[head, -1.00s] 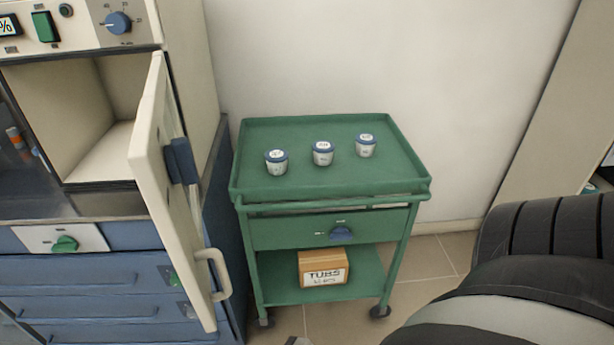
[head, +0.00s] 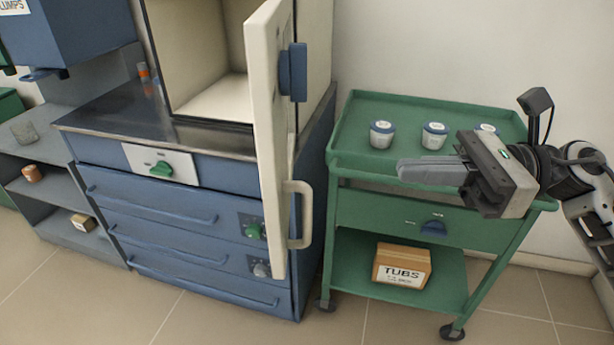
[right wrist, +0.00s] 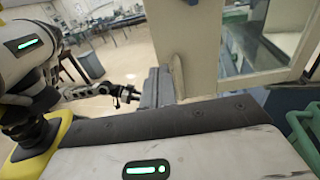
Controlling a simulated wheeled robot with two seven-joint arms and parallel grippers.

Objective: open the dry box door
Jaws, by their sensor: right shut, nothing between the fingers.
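The dry box (head: 318,80) is a cream cabinet on the blue bench. Its cream door (head: 268,130) stands swung out, seen nearly edge-on, and the pale interior shows to its left. The door has a blue latch block (head: 293,72) and a cream handle (head: 299,215). My right gripper (head: 400,170) is shut and empty, right of the door and apart from it, in front of the green cart. In the right wrist view, a cream panel, apparently the door (right wrist: 188,48), is beyond the fingers.
The green cart (head: 345,135) stands right of the bench, with lidded tubs (head: 382,134) on top and a TUBS box (head: 402,265) on its lower shelf. Grey shelves (head: 35,185) stand at left. The floor in front is clear.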

